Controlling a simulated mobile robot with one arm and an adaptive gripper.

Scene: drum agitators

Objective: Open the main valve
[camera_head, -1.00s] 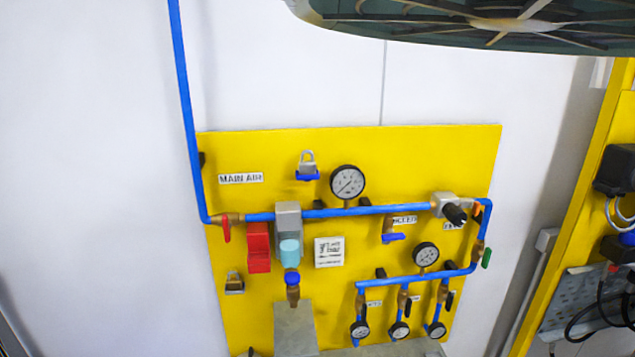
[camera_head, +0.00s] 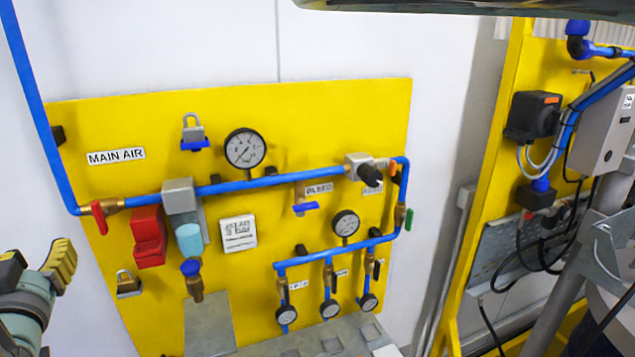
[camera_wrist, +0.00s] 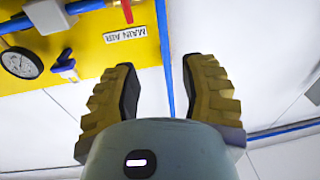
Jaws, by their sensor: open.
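The main valve has a red lever handle (camera_head: 99,217) on the blue pipe at the left of the yellow panel, below the "MAIN AIR" label (camera_head: 116,157). The lever hangs down, across the horizontal pipe. In the wrist view the red lever (camera_wrist: 127,11) shows at the top edge, partly cut off, near the label (camera_wrist: 125,35). My gripper (camera_wrist: 158,75) is open and empty, with its yellow ridged fingers apart, and the blue vertical pipe runs behind the gap between them. In the head view my gripper (camera_head: 58,262) is at the lower left, left of and below the lever.
A red block (camera_head: 148,238) sits just right of the lever. A brass padlock (camera_head: 128,284) hangs below it. White wall lies free left of the panel.

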